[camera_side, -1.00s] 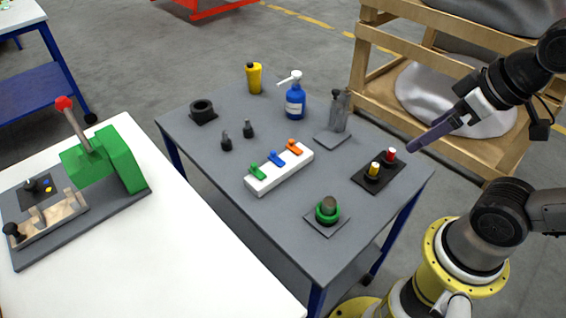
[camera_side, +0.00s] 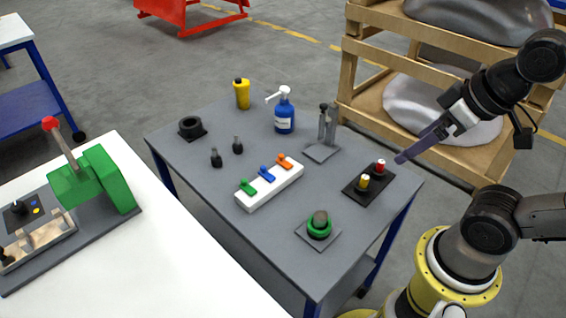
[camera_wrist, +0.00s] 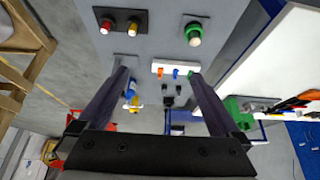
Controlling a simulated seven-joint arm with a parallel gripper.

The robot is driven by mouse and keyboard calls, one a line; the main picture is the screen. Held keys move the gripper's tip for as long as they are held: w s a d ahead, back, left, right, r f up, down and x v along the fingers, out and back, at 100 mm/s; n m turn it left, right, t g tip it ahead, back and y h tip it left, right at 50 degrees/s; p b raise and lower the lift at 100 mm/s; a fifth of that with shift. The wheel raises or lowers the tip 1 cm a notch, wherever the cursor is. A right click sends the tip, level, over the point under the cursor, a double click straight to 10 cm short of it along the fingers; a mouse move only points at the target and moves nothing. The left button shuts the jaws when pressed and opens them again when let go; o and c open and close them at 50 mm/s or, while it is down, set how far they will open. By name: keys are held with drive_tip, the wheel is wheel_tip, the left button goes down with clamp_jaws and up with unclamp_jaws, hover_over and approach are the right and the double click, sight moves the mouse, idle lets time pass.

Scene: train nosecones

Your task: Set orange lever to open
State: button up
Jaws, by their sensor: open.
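The orange lever (camera_side: 284,161) sits at the right end of a white block (camera_side: 270,187) on the grey table, beside a blue lever (camera_side: 265,172) and a green lever (camera_side: 247,185). Its exact setting is too small to tell. The orange lever also shows in the wrist view (camera_wrist: 160,71), small and far off between my fingers. My gripper (camera_side: 401,159) is open and empty. It hangs in the air at the table's right side, beyond the red and yellow buttons and well apart from the orange lever.
A black plate with a red button (camera_side: 380,166) and a yellow button (camera_side: 363,182) lies nearest my gripper. A green-ringed knob (camera_side: 319,226) is at the front. A blue pump bottle (camera_side: 284,112), a grey fixture (camera_side: 325,135) and a yellow bottle (camera_side: 242,94) stand behind the block.

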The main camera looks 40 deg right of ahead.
drive_tip(key=c, duration=0.4)
drive_tip(key=shift+r+n, duration=0.25)
drive_tip(key=shift+n, duration=0.35)
drive_tip(key=shift+c, duration=1.4)
drive_tip(key=shift+n, duration=0.9)
drive_tip(key=w+r, duration=0.1)
drive_tip(key=r, duration=0.1)
drive_tip(key=w+r, duration=0.1)
drive_tip(key=r, duration=0.1)
drive_tip(key=shift+w, duration=0.35)
drive_tip(key=shift+c, duration=0.6)
drive_tip(key=w+r+n, duration=0.2)
drive_tip(key=w+r, duration=0.1)
drive_tip(key=w, duration=0.2)
drive_tip(key=n+g, duration=0.4)
drive_tip(key=g, duration=0.2)
hover_over(281, 155)
wheel_tip(281, 155, down, 15)
wheel_tip(281, 155, down, 14)
drive_tip(key=shift+r, duration=0.15)
